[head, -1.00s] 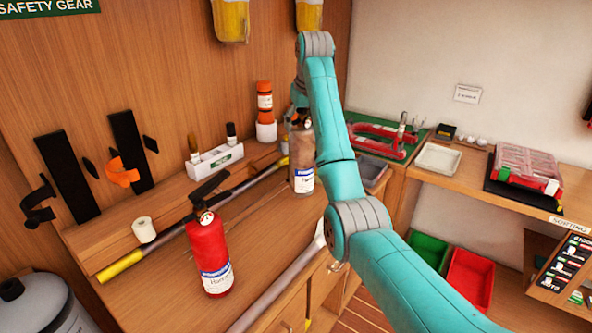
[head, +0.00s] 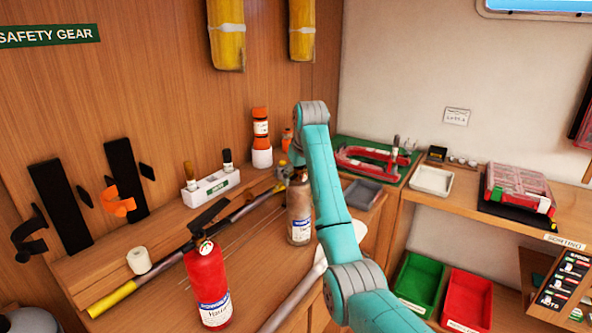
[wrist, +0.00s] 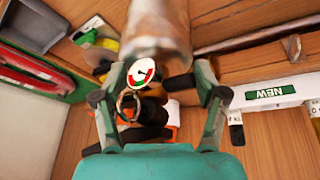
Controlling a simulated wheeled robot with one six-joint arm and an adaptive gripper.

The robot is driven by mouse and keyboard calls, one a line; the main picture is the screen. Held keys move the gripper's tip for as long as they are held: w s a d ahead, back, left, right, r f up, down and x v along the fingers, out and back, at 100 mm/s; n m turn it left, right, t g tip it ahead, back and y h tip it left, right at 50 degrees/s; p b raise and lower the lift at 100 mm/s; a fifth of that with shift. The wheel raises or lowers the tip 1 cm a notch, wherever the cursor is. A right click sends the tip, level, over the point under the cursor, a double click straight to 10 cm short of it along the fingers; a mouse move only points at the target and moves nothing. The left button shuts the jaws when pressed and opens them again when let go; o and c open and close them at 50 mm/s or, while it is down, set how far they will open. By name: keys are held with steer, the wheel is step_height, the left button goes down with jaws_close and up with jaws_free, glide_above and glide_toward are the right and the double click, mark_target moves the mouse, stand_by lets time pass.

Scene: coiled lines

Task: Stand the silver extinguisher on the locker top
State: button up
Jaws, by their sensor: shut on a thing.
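The silver extinguisher (head: 300,212) is upright over the wooden locker top (head: 254,255), partly hidden behind my arm. It has a dull metal body and a white label. I cannot tell whether its base touches the wood. In the wrist view its body (wrist: 160,25) is at the top, with the round gauge (wrist: 140,73) near the jaws. My gripper (wrist: 160,78) is shut on it around its neck end; in the head view the arm mostly hides the jaws.
A red extinguisher (head: 208,282) stands at the front left. A pole with yellow ends (head: 112,298) lies behind it, and a pale bar (head: 290,297) lies along the front. A white marker box (head: 211,187) and an orange-white bottle (head: 261,140) stand behind.

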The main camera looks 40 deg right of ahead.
steer(key=shift+r, duration=0.15)
steer(key=o, duration=1.8)
steer(key=shift+f, duration=0.2)
steer(key=shift+r, duration=0.1)
